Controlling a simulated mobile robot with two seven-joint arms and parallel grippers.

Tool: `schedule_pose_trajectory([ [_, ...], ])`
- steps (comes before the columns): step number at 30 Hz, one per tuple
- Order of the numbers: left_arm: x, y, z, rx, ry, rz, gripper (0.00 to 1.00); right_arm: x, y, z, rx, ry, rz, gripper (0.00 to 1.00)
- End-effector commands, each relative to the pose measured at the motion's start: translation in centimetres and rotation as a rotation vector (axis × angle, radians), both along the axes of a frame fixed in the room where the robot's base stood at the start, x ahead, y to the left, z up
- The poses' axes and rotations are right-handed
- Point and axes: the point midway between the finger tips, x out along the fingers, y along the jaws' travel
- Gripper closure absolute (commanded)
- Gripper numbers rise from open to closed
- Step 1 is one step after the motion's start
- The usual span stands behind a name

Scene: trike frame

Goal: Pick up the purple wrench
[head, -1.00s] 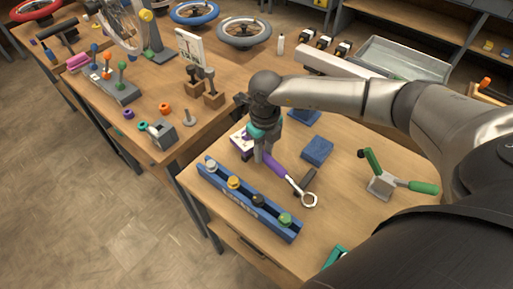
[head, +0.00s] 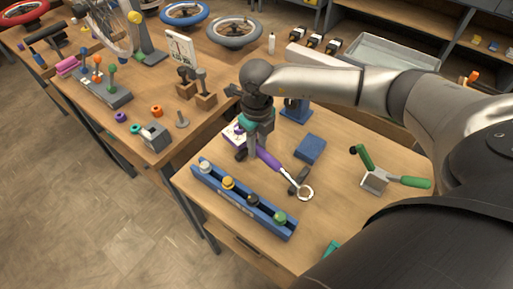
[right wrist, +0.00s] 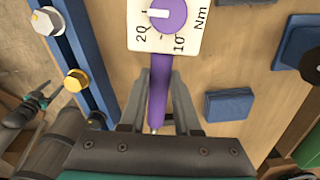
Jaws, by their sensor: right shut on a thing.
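The purple wrench (head: 269,160) has a purple handle and a silver ring end, which points toward the lower right in the head view. In the right wrist view its purple handle (right wrist: 159,90) runs between the fingers. My right gripper (head: 250,154) is shut on the handle; its fingers (right wrist: 158,112) show on both sides of it. The wrench seems slightly above the table, though the gap is hard to judge. A white card with a purple dial (right wrist: 167,17) marked in Nm is at the handle's far end.
A blue rail (head: 240,203) with several coloured bolts lies in front of the wrench. A blue block (head: 310,148) and a green-handled clamp (head: 375,180) are to the right. A small dark piece (head: 299,177) is beside the ring end.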

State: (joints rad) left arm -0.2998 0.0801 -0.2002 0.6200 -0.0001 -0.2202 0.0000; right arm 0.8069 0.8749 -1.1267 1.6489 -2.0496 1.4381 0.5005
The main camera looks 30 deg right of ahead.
Motion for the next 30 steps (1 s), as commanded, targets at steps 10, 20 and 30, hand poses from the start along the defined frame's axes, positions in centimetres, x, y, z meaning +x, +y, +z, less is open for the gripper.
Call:
schedule_pose_trajectory([
  [10,0.0,0.0,1.4,0.000,0.000,0.000,0.35,0.2,0.0,10.0,0.000,-0.010,0.001,1.00],
  [20,0.0,0.0,1.9,0.000,0.000,0.000,0.35,0.1,0.0,16.4,0.000,-0.006,0.000,1.00],
  [30,0.0,0.0,1.9,0.000,0.000,0.001,0.35,0.0,0.1,17.5,0.000,-0.003,0.030,1.00],
])
